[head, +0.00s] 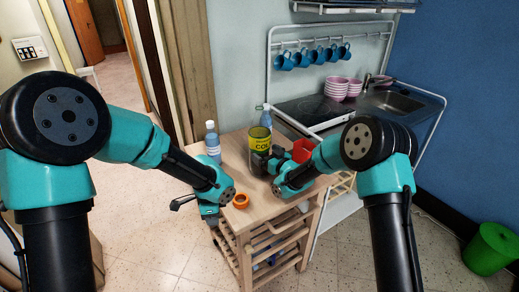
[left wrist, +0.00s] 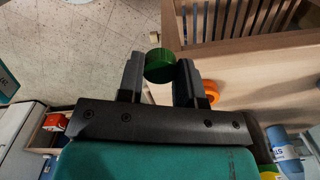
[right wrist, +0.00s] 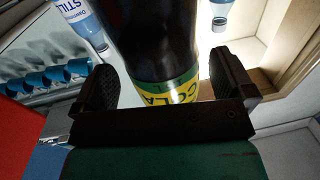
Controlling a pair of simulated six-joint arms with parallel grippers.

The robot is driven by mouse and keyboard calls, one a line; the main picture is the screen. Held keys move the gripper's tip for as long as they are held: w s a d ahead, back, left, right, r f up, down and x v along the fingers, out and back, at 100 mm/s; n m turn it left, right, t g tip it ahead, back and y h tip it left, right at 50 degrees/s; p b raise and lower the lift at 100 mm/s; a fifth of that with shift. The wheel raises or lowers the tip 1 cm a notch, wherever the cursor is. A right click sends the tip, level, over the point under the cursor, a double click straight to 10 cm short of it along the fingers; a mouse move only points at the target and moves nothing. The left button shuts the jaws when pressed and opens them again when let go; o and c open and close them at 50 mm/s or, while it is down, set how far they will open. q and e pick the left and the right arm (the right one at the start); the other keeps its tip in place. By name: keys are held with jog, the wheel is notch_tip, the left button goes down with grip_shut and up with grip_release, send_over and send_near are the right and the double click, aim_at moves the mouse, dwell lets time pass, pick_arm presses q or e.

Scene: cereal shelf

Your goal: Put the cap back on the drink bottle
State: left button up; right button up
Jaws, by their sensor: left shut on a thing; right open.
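A green cap (left wrist: 160,65) is held between the fingertips of my left gripper (head: 183,204), beyond the near left edge of the wooden cart; the cap cannot be made out in the head view. The cola bottle (head: 260,137), dark with a yellow and green label, stands on the cart. My right gripper (head: 264,163) is open, with its fingers on either side of the bottle; in the right wrist view the dark bottle (right wrist: 150,40) shows between them. Whether they touch it I cannot tell. An orange cap (head: 240,200) lies near the cart's front edge.
A blue water bottle (head: 212,142) stands at the cart's left, and another blue bottle (head: 266,116) behind the cola bottle. A red container (head: 302,150) is to its right. The cart (head: 285,196) has a bare front area. A kitchen counter stands behind.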

jog(key=shift+x, duration=1.85)
jog(key=shift+f, duration=0.15)
jog(key=shift+c, duration=0.4)
jog(key=c, duration=1.2)
jog(key=shift+c, duration=0.2)
